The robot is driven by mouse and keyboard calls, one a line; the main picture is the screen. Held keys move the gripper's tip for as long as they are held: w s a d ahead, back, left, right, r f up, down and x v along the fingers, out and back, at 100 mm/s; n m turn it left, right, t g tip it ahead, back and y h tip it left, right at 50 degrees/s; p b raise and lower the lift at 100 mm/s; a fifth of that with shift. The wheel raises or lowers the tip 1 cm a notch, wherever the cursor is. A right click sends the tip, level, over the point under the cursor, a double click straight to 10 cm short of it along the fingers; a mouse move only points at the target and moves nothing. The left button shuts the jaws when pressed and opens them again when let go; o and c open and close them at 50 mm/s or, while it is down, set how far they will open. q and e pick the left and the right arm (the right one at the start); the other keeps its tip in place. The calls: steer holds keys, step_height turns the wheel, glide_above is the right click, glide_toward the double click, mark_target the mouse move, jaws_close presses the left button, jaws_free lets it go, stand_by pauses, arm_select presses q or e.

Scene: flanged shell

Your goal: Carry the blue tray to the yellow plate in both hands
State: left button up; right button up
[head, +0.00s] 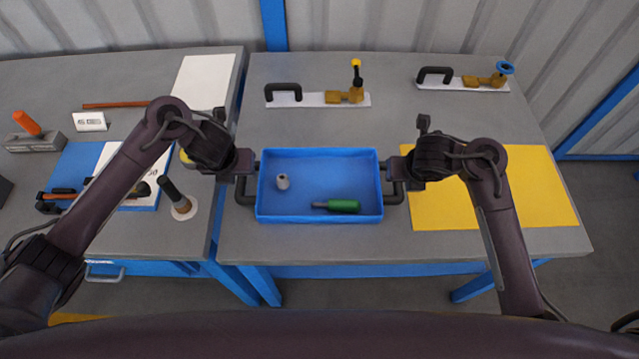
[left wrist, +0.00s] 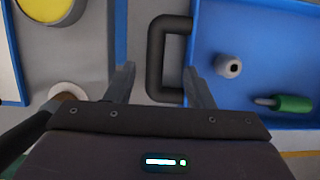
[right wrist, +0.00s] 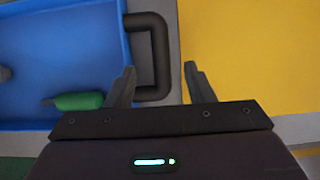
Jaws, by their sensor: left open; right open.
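The blue tray (head: 320,180) stands on the grey table, with a small grey-white part (head: 283,181) and a green-handled tool (head: 342,206) in it. It has a dark handle at each end. The yellow plate (head: 540,190) lies flat to the right of the tray. My left gripper (left wrist: 158,80) is open, with its fingers on either side of the left handle (left wrist: 156,58). My right gripper (right wrist: 160,78) is open, with its fingers on either side of the right handle (right wrist: 163,58). I cannot tell whether the fingers touch the handles.
A second table on the left holds a blue board (head: 70,165), a brush-like tool (head: 178,198) and other items. The table between tray and clamps is clear.

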mark_target(240, 180)
arm_select(q)
steer(key=shift+s+f, duration=0.25)
steer(key=shift+f, duration=0.2)
arm_select(e)
steer(key=shift+d+f, duration=0.1)
steer(key=shift+f, duration=0.2)
arm_select(q)
steer(key=shift+a+x, duration=0.15)
steer(key=shift+x, duration=1.25)
steer(key=shift+a+x, duration=0.15)
steer(key=shift+x, duration=1.3)
arm_select(e)
steer(key=shift+x, duration=2.8)
steer(key=shift+w, duration=0.1)
arm_select(q)
jaws_close()
arm_select(e)
jaws_close()
arm_select(q)
steer(key=shift+r, duration=0.1)
arm_select(e)
steer(key=shift+r, duration=0.1)
